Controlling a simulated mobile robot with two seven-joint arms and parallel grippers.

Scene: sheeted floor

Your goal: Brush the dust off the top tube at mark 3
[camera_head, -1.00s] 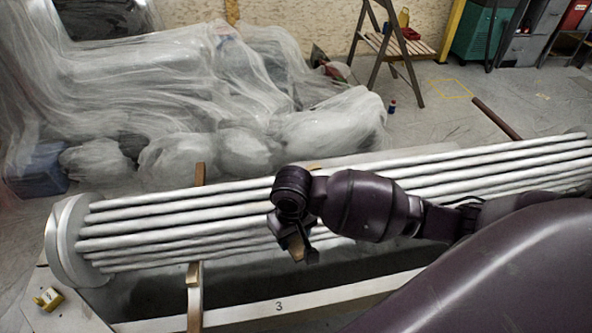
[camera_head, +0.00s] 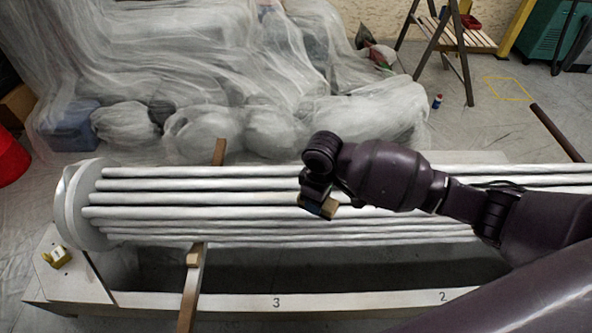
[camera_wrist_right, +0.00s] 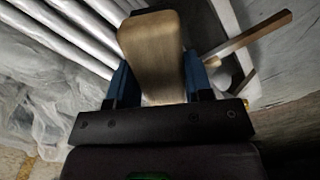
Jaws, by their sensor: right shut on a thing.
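A bundle of pale tubes (camera_head: 150,198) lies lengthwise, with a round white end plate (camera_head: 75,205) at its left. A mark "3" (camera_head: 276,302) is on the white front rail below the tubes. My right gripper (camera_head: 318,207) is in front of the tubes, a little right of mark 3 in the picture. It is shut on a wooden block-like brush handle (camera_wrist_right: 150,50), held between blue fingers (camera_wrist_right: 158,85) in the right wrist view. Bristles are hidden, and I cannot tell whether the brush touches a tube. My left gripper is not in view.
A wooden support bar (camera_head: 193,285) crosses the frame at the left. A small yellow item (camera_head: 57,257) sits on the left end board. Sheet-covered objects (camera_head: 200,70) fill the floor behind. A mark "2" (camera_head: 442,296) is further right on the rail.

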